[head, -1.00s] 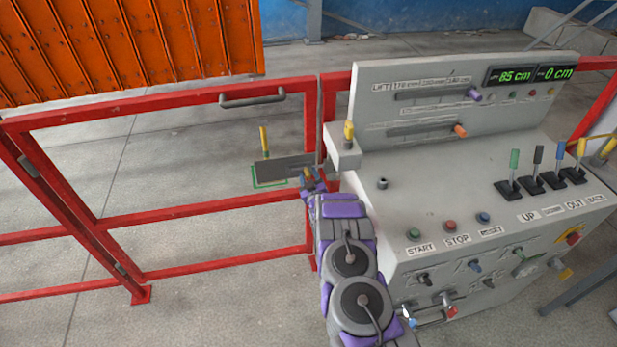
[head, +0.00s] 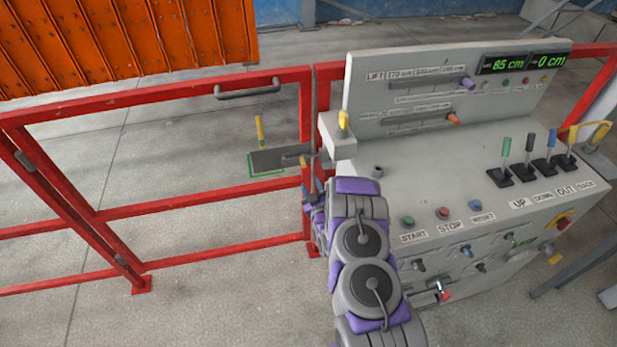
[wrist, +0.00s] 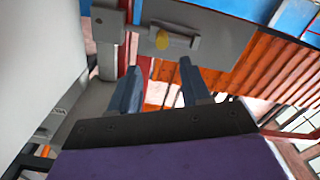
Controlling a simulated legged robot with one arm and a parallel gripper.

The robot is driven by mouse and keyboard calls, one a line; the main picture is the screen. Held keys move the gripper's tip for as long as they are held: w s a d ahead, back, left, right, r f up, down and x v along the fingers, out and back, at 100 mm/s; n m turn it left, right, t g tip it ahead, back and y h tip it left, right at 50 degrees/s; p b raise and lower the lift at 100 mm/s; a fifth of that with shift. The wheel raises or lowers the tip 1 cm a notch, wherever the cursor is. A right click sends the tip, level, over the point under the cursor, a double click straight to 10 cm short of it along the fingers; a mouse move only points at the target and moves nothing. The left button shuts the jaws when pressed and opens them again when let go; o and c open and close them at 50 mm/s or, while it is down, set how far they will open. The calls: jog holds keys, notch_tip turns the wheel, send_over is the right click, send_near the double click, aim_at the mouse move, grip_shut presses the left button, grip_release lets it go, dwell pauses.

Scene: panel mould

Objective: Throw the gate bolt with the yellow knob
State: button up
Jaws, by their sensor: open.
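The gate bolt's grey plate (head: 270,160) lies across the red gate's right end, beside the grey block (head: 338,147) at the console's corner. A yellow upright grip (head: 260,130) rises at the plate's left end. In the head view my gripper (head: 311,192) is just below the bolt.
The grey console (head: 435,185) stands close on the right, with buttons and several levers. Another yellow knob (head: 343,119) tops the corner block. A grey handle (head: 247,91) is on the red gate's top rail. An orange ribbed panel (head: 130,45) is at upper left.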

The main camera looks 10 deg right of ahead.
jog(key=s, duration=0.6)
jog(key=shift+s+p, duration=0.15)
jog(key=shift+p, duration=0.25)
notch_tip(320, 180, up, 8)
jog(key=w+a+g+y, duration=0.1)
jog(key=w+a+g, duration=0.2)
jog(key=g, duration=0.2)
jog(key=s+a+r+g, duration=0.1)
jog(key=s+r+g, duration=0.3)
jog(key=s+r, duration=0.4)
jog(key=s+r+m+g, duration=0.1)
jog(key=s+r+g, duration=0.2)
jog(key=s, duration=1.1)
jog(key=s+a+r+m+g, duration=0.1)
jog(key=s+r+g, duration=0.3)
jog(key=s+r, duration=0.4)
jog(key=s+r+m+g+h+b, duration=0.1)
jog(key=s+r, duration=0.4)
jog(key=s, duration=1.5)
jog(key=m+g, duration=0.1)
jog(key=g, duration=0.1)
jog(key=shift+s+a+r+g, duration=0.2)
jog(key=shift+s+r+g, duration=0.05)
jog(key=shift+s+g, duration=0.15)
jog(key=shift+d+m, duration=0.1)
jog(key=shift+m, duration=0.2)
